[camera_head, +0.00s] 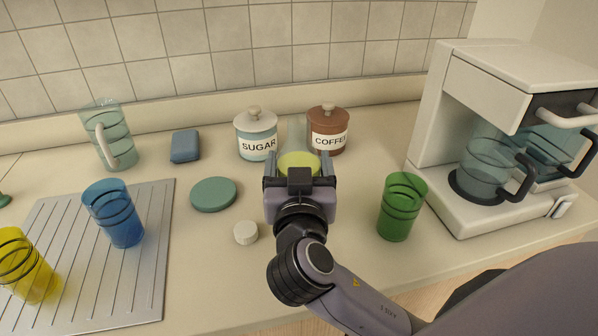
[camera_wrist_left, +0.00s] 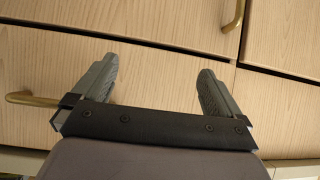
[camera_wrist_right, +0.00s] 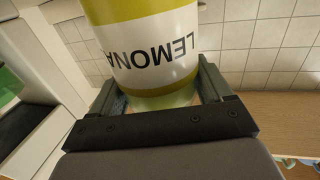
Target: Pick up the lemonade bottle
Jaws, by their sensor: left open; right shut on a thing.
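The lemonade bottle (camera_wrist_right: 150,45) is yellow-green with a white label and fills the top of the right wrist view. In the head view the bottle (camera_head: 297,162) shows just past my right gripper (camera_head: 299,172), partly hidden behind it. My right gripper is shut on the bottle, with a finger on each side of it in the right wrist view (camera_wrist_right: 162,90). I cannot tell whether the bottle touches the counter. My left gripper (camera_wrist_left: 158,82) is open and empty in front of wooden cabinet fronts. It is not in the head view.
Sugar (camera_head: 257,138) and coffee (camera_head: 328,131) jars stand behind the bottle. A green glass (camera_head: 401,207) and a coffee maker (camera_head: 503,72) are to the right. A blue glass (camera_head: 119,215), yellow glass (camera_head: 27,268), draining board (camera_head: 150,285) and pitcher (camera_head: 112,140) are to the left.

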